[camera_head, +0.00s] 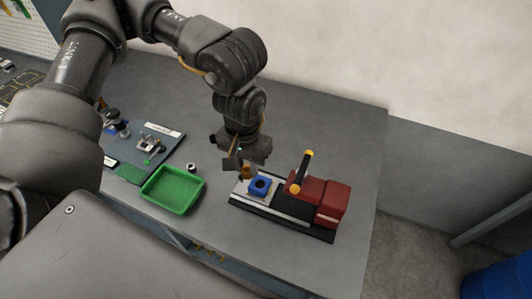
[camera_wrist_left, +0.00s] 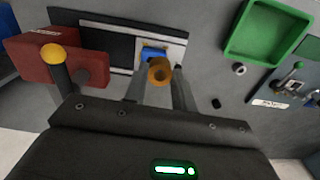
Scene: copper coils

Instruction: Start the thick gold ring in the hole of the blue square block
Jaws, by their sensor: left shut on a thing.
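The blue square block (camera_head: 259,186) sits on the light plate of the red and black press, its dark round hole facing up. In the left wrist view the block (camera_wrist_left: 153,53) shows only in part, behind the ring. The thick gold ring (camera_wrist_left: 159,71) is between the fingers of my left gripper (camera_wrist_left: 158,88), which is shut on it. In the head view the ring (camera_head: 246,172) and my left gripper (camera_head: 240,169) are just behind and left of the block. The ring looks above the block, apart from the hole; the exact height is hard to tell. My right gripper is not in view.
The red press (camera_head: 320,199) with a yellow-knobbed lever (camera_head: 303,171) stands right of the block. An empty green tray (camera_head: 173,190) lies to the left, with a small metal ring (camera_head: 192,167) behind it. Boards with small parts (camera_head: 147,143) lie farther left. The table's right side is clear.

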